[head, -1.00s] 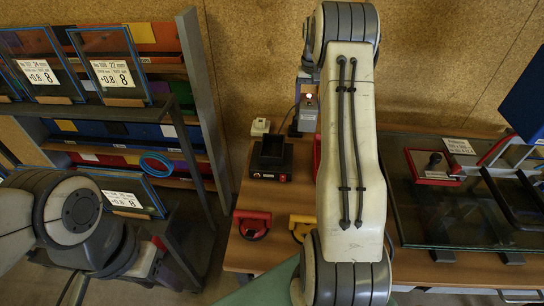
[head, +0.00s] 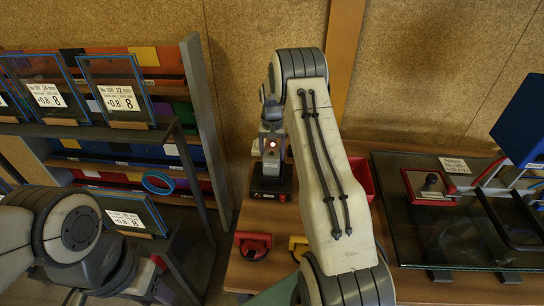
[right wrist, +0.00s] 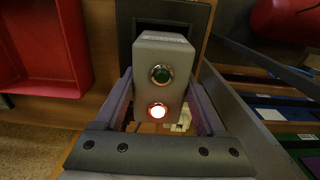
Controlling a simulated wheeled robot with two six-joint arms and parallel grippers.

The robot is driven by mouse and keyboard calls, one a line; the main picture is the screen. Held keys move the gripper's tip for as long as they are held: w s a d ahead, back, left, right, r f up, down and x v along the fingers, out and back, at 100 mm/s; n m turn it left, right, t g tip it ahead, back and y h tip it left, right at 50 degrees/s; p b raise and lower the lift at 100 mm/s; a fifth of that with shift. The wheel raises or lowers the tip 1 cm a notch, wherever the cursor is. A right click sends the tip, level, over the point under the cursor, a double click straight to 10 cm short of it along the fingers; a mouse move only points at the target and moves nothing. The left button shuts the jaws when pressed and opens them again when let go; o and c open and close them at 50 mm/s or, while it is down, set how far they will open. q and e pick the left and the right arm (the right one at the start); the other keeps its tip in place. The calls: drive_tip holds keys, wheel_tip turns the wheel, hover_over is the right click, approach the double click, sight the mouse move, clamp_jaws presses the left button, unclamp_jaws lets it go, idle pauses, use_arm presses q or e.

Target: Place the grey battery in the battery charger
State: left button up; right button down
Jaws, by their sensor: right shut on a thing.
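The grey battery (head: 271,158) is upright in my right gripper (head: 270,128). In the right wrist view the battery (right wrist: 150,88) shows a dark green button and a bright lit red button, with a finger along each side. The black battery charger (head: 284,186) stands on the wooden table, directly below the battery in the head view. Its dark frame also shows behind the battery's top in the right wrist view (right wrist: 203,14). I cannot tell whether the battery's lower end touches or enters the charger.
A red bin (head: 360,180) stands right of the charger, partly behind my right arm. Red (head: 252,245) and yellow (head: 297,243) items lie in front. A grey shelf (head: 205,120) with glass frames stands left. A glass-topped fixture (head: 455,235) fills the right.

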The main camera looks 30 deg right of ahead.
drive_tip(key=shift+f+p, duration=0.3)
drive_tip(key=shift+f, duration=0.65)
drive_tip(key=shift+d+f, duration=0.1)
drive_tip(key=shift+f, duration=0.05)
drive_tip(key=shift+f, duration=0.1)
drive_tip(key=shift+f, duration=0.1)
unclamp_jaws()
